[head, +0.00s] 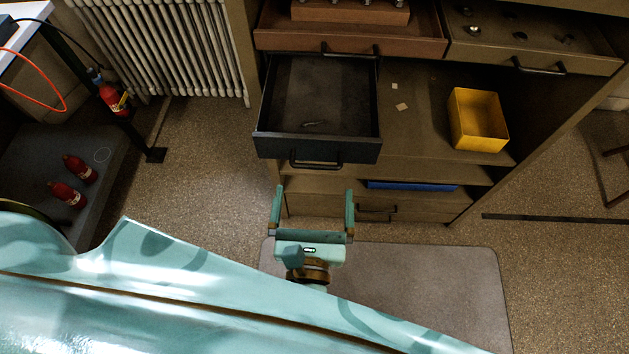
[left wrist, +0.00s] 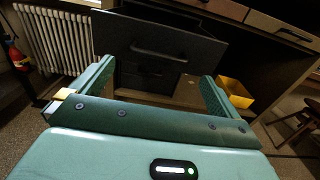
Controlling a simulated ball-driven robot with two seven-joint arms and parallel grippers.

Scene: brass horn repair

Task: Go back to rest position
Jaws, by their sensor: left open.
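My left gripper (head: 312,212) is open and empty, its two fingers wide apart. In the head view it is in front of the dark drawer (head: 262,146), over the floor near the cabinet's base. The left wrist view shows the same gripper (left wrist: 155,85) with the drawer front (left wrist: 158,45) ahead, between and above the fingers. The drawer is pulled out, with a small item lying inside. The fingers appear apart from its handle (head: 315,164). My right gripper is in neither view.
A yellow bin (head: 478,118) sits on the cabinet shelf (head: 425,130) at right. Upper drawers (head: 350,36) stand open above. A radiator (head: 165,50) is at back left; red extinguishers (head: 112,97) and red bottles (head: 72,194) are at left. A grey mat (head: 440,285) lies on the open floor.

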